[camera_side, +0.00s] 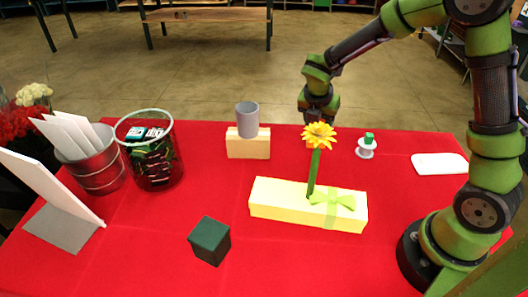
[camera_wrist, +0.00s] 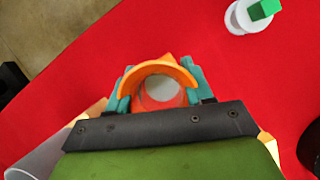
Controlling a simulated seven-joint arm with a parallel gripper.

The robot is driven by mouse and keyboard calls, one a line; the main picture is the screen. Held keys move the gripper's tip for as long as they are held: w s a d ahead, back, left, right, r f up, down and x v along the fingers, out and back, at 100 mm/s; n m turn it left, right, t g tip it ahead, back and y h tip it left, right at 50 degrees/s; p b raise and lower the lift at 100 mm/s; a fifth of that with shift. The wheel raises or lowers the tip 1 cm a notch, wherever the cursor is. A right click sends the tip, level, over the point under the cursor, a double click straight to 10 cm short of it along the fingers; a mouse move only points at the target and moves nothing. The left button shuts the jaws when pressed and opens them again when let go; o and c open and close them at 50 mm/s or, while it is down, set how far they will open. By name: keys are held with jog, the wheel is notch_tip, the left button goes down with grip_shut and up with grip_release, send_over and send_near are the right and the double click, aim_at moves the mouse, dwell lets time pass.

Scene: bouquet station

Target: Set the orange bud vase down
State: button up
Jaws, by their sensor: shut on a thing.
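My gripper (camera_wrist: 160,84) is shut on the orange bud vase (camera_wrist: 160,70). In the wrist view the vase shows as an orange ring between the two teal fingers, and I look into its round opening. In the side view my gripper (camera_side: 319,110) is above the red table (camera_side: 400,200), behind a yellow flower (camera_side: 319,136). The flower hides the vase there, so I cannot tell whether its base touches the table.
The flower's stem rises at a pale yellow box (camera_side: 280,200) with a green bow. A grey cup (camera_side: 247,120) stands on a wooden block (camera_side: 248,146) to the left. A small white stand (camera_side: 366,151) bears a green cube to the right. A dark green cube (camera_side: 209,240) sits in front.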

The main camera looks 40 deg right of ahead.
jog(key=shift+w+d, duration=0.1)
jog(key=shift+w, duration=0.5)
jog(key=shift+f, duration=1.8)
jog(key=shift+f, duration=0.1)
jog(key=o, duration=1.3)
jog(key=v, duration=1.2)
